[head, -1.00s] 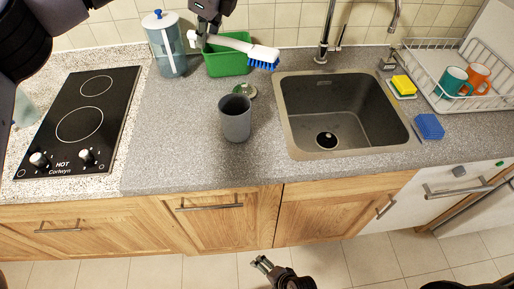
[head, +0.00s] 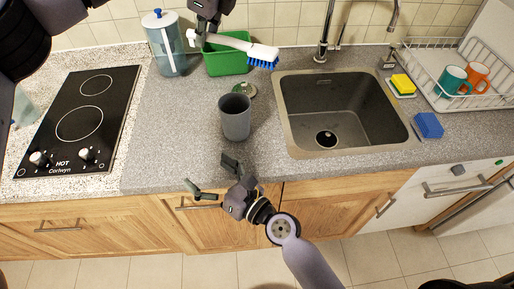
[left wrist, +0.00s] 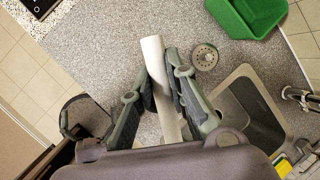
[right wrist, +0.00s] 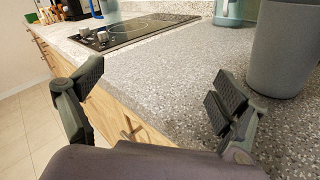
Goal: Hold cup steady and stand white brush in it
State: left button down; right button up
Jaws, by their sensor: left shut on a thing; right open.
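The grey cup (head: 235,120) stands upright on the counter, left of the sink; it also shows at the right of the right wrist view (right wrist: 285,48). The white brush (head: 238,46) with blue bristles is held in the air above the green bin. My left gripper (head: 198,38) is shut on its handle, which also shows between the fingers in the left wrist view (left wrist: 157,65). My right gripper (head: 212,178) is open and empty at the counter's front edge, in front of the cup and apart from it.
A green bin (head: 226,66) and a blue-lidded pitcher (head: 166,48) stand at the back. A strainer disc (head: 244,89) lies behind the cup. The sink (head: 338,112) is right, the cooktop (head: 82,115) left. Counter left of the cup is clear.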

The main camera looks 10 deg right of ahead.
aim_at(230, 112)
jog(key=w+d+t+h, duration=0.1)
jog(key=w+d, duration=0.1)
jog(key=d, duration=0.2)
jog(key=w+d+t+h, duration=0.1)
jog(key=w+d+h, duration=0.1)
jog(key=d, duration=0.2)
jog(key=w+d+f+t+h, duration=0.1)
jog(key=w+d, duration=0.1)
jog(key=d, duration=0.2)
jog(key=shift+w+m+t+h, duration=0.15)
jog(key=shift+m+t+h, duration=0.15)
jog(key=shift+h, duration=0.1)
jog(key=shift+w+d, duration=0.1)
jog(key=shift+w, duration=0.2)
jog(key=x, duration=1.1)
jog(key=shift+w, duration=0.2)
jog(key=shift+c, duration=0.6)
jog(key=c, duration=1.1)
jog(key=shift+c, duration=0.2)
